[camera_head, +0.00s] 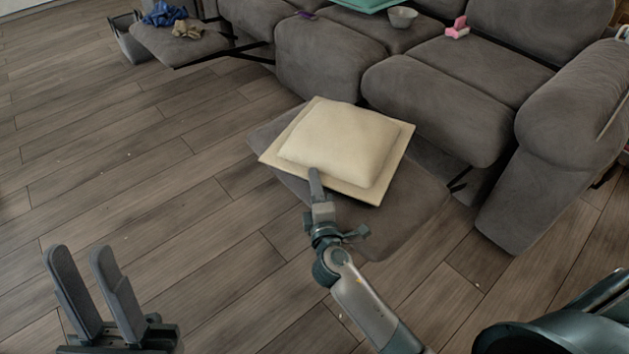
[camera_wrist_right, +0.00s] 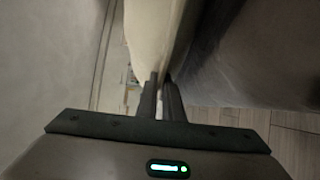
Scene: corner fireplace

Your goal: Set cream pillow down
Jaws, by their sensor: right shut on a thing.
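The cream pillow (camera_head: 345,140) lies flat over the extended grey footrest (camera_head: 420,205) of the sofa, in the middle of the head view. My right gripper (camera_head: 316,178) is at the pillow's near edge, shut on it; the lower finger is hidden. In the right wrist view the fingers (camera_wrist_right: 161,92) are close together on the pillow's edge (camera_wrist_right: 152,40), with a dark grey surface beside it. From these views I cannot tell whether the whole underside touches the footrest. My left gripper (camera_head: 95,290) is open and empty at the lower left, above the floor.
The grey sofa (camera_head: 440,80) stands behind the footrest, with a grey bowl (camera_head: 402,17) and a pink object (camera_head: 457,28) on its seats. Another extended footrest (camera_head: 180,45) at the upper left holds blue and tan cloths. The wooden floor (camera_head: 130,160) to the left is mostly clear.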

